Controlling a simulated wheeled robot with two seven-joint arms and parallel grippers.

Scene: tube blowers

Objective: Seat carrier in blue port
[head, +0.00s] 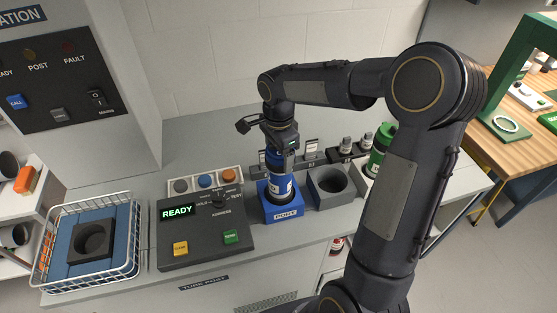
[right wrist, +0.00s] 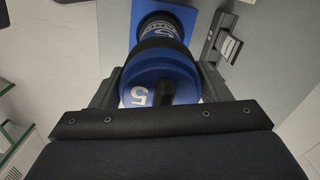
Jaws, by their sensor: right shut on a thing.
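The blue carrier (head: 277,183) stands upright over the blue port (head: 283,211) with its label facing front. Its lower end is at or in the port's opening; I cannot tell how deep it sits. My right gripper (head: 280,158) is shut on the carrier's upper end from above. In the right wrist view the carrier (right wrist: 160,83) with a "5" on its cap lies between the fingers, and the blue port (right wrist: 204,18) shows beyond it. My left gripper is not in view.
A grey port block (head: 328,186) stands right of the blue port, with a green carrier (head: 379,150) farther right. A control panel (head: 205,242) reading READY is on the left. A wire basket (head: 133,243) holding a dark block stands at far left.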

